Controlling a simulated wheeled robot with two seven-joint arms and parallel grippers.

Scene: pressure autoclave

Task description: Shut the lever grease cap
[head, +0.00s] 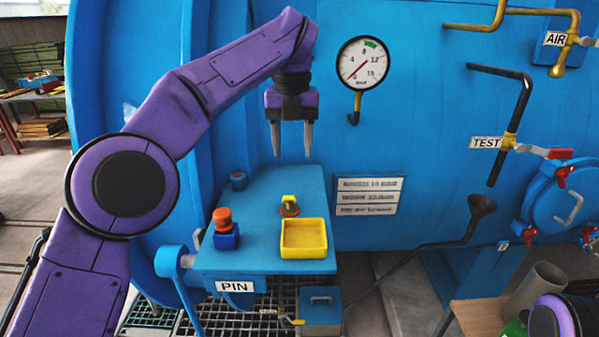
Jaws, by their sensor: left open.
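My left gripper (292,152) points straight down, open and empty, with its two grey fingers apart above the blue shelf (262,188) marked PIN. Below it on the shelf stands a small yellow fitting on an orange base (289,206), just behind a yellow tray (303,252). To the left stand a blue block with an orange-red knob (225,229) and a small dark blue cap (238,181). No part is labelled as the lever grease cap, and I cannot tell for sure which one it is. The gripper touches none of them. My right gripper is out of view.
A pressure gauge (363,63) sits on the blue vessel wall right of my gripper. A blue arm with a round end (172,262) stands at the shelf's left edge. A black funnel (481,205) and TEST pipe (523,100) are at right. The air above the shelf is free.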

